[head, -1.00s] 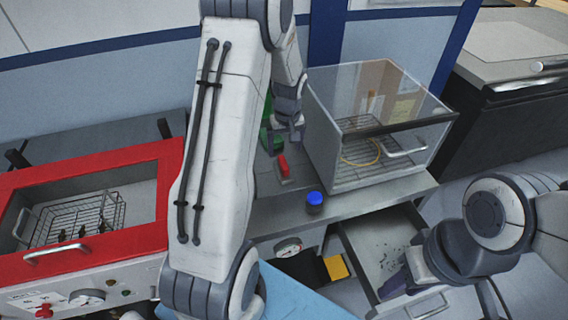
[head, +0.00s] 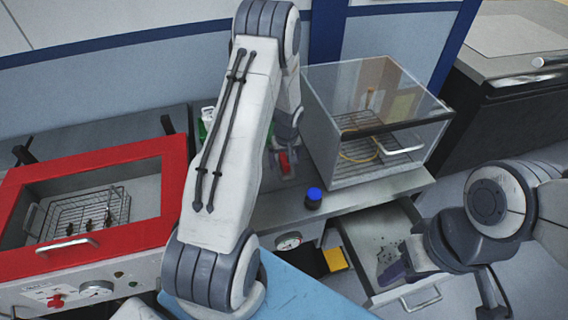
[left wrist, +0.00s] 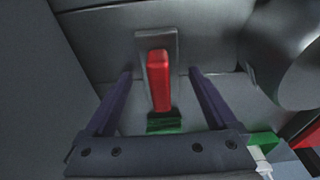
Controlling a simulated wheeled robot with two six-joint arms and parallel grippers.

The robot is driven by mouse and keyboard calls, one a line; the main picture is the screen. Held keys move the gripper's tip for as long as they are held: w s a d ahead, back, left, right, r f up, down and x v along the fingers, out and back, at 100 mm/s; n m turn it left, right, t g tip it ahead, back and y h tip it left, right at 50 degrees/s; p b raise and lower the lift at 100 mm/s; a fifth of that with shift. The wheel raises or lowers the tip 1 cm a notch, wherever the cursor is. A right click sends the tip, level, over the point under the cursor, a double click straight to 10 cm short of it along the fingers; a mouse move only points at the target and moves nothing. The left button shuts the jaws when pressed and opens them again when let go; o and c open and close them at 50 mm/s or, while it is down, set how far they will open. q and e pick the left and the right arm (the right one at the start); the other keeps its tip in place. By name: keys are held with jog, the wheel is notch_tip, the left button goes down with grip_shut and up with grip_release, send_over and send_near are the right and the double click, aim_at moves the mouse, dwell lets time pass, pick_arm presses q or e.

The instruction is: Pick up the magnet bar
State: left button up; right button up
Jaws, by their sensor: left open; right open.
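The magnet bar, which I take to be the red bar on a grey plate (left wrist: 158,80), stands on the grey bench; its red part also shows in the head view (head: 284,162). My left gripper (left wrist: 161,73) is open, with one purple finger on each side of the red bar and a gap to both. In the head view the left fingers are mostly hidden by the wrist. My right gripper (head: 391,271) is open and empty over the open drawer at the lower right.
A clear glass box (head: 375,125) with a wire rack stands right of the bar. A red-framed oven (head: 95,195) is at left. Green items (head: 205,125) are partly hidden behind my left arm. The drawer (head: 385,240) is open.

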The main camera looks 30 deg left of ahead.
aim_at(284, 158)
pick_arm(q)
grip_shut()
notch_tip(284, 158, up, 9)
jog(key=shift+w+r+b, duration=0.1)
jog(key=shift+b, duration=1.1)
jog(key=shift+r, duration=0.45)
